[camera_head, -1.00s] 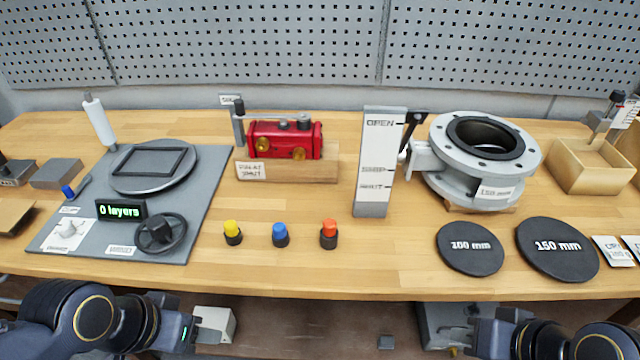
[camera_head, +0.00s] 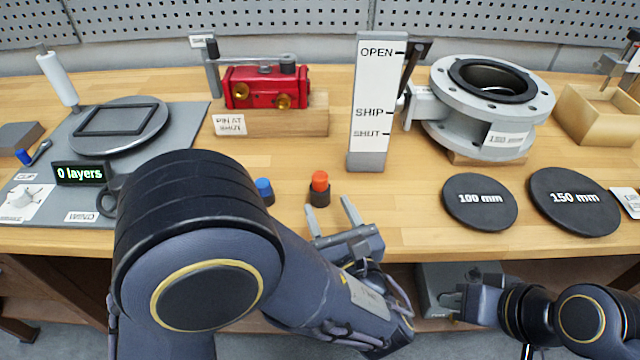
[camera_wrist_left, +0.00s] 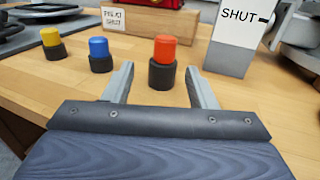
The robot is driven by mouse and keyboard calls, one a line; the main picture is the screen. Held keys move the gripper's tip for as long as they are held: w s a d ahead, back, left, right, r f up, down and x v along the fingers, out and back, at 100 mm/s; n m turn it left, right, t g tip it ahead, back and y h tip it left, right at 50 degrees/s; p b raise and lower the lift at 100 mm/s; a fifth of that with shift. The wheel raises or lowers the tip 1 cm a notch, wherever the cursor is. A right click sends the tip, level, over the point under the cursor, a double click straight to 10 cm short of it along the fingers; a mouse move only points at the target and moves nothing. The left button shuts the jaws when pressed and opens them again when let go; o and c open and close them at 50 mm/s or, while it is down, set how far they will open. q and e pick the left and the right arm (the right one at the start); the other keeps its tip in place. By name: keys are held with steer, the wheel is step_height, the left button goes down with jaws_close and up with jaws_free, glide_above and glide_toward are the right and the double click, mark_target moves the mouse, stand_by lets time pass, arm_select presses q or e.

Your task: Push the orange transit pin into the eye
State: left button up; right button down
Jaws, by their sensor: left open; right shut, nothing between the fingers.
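The orange transit pin (camera_head: 319,182) stands upright in a black holder (camera_head: 320,197) near the table's front edge. It also shows in the left wrist view (camera_wrist_left: 165,50). My left gripper (camera_head: 330,210) is open, just in front of the pin. In the left wrist view its two fingers (camera_wrist_left: 160,74) point toward the pin, one on each side of the black holder as seen, with nothing held. The red actuator (camera_head: 266,87) sits on a wooden block behind, with a "PIN AT SHUT" card. I cannot make out the eye. My right gripper (camera_head: 452,302) is shut and empty, below the table edge.
A blue-topped piece (camera_head: 264,190) stands left of the orange pin; a yellow one (camera_wrist_left: 53,42) is beyond it. The OPEN/SHIP/SHUT board (camera_head: 371,110) stands behind the pin, beside the grey valve body (camera_head: 480,125). Black discs (camera_head: 481,202) lie at right.

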mark_target(323, 188)
arm_select(q)
steer(key=x, duration=0.7)
steer(key=shift+w+d+p, duration=0.2)
steer(key=shift+w+p, duration=0.2)
steer(key=shift+w, duration=0.05)
steer(key=shift+c, duration=0.4)
steer(key=c, duration=1)
